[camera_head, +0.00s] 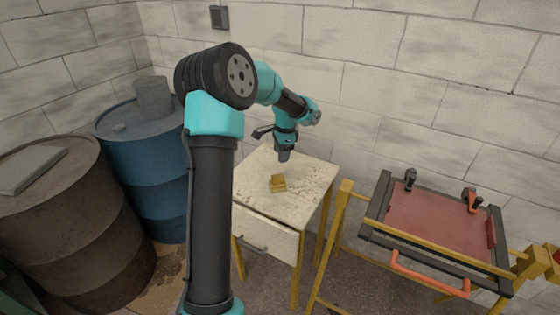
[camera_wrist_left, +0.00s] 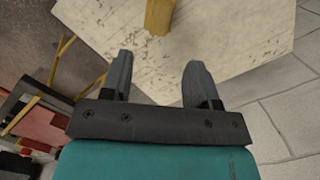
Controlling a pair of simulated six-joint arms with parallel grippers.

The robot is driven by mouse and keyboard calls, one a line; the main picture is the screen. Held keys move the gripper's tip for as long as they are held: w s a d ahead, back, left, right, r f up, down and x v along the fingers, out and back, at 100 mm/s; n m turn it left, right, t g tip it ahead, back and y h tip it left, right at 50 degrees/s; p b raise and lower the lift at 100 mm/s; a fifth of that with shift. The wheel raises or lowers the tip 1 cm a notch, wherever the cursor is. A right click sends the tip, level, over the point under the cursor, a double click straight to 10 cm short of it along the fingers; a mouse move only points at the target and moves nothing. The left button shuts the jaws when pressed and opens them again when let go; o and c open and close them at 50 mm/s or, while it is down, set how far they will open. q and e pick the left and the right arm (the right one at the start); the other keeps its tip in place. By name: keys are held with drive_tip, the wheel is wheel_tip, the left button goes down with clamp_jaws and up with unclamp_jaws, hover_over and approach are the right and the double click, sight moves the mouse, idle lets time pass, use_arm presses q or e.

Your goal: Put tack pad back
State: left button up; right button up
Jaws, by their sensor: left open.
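A small yellow, stepped block (camera_head: 278,185) sits on the worn cream top of a small drawer table; it may be the tack pad, but I cannot tell for sure. It also shows at the top of the left wrist view (camera_wrist_left: 159,16), beyond the fingertips. My left gripper (camera_head: 284,156) hangs over the back part of the table, behind and above the block. In the wrist view its two dark fingers (camera_wrist_left: 160,65) are apart with nothing between them. My right gripper is not in view.
The drawer table (camera_head: 300,205) has a front drawer with a handle. A yellow-framed stand holds a dark red panel (camera_head: 440,220) with black clamps and an orange bar at the right. Blue (camera_head: 150,170) and brown (camera_head: 70,230) drums stand at the left. A block wall is behind.

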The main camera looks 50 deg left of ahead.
use_arm(q)
drive_tip(key=shift+r, duration=0.2)
drive_tip(key=shift+d+f, duration=0.1)
idle(0.4)
drive_tip(key=s+d+f+n+h, duration=0.1)
drive_tip(key=d+f, duration=0.6)
drive_tip(key=d, duration=0.3)
drive_tip(key=d+f+n+h, duration=0.1)
drive_tip(key=d+f, duration=0.6)
drive_tip(key=d, duration=0.3)
drive_tip(key=s+d+f+n+t+h, duration=0.2)
drive_tip(key=s+d+f+n, duration=0.3)
drive_tip(key=s+d+f, duration=0.9)
wheel_tip(320, 180, down, 3)
drive_tip(key=shift+s+d+r+n, duration=0.1)
drive_tip(key=shift+s+d+n, duration=0.2)
drive_tip(key=shift+s, duration=0.45)
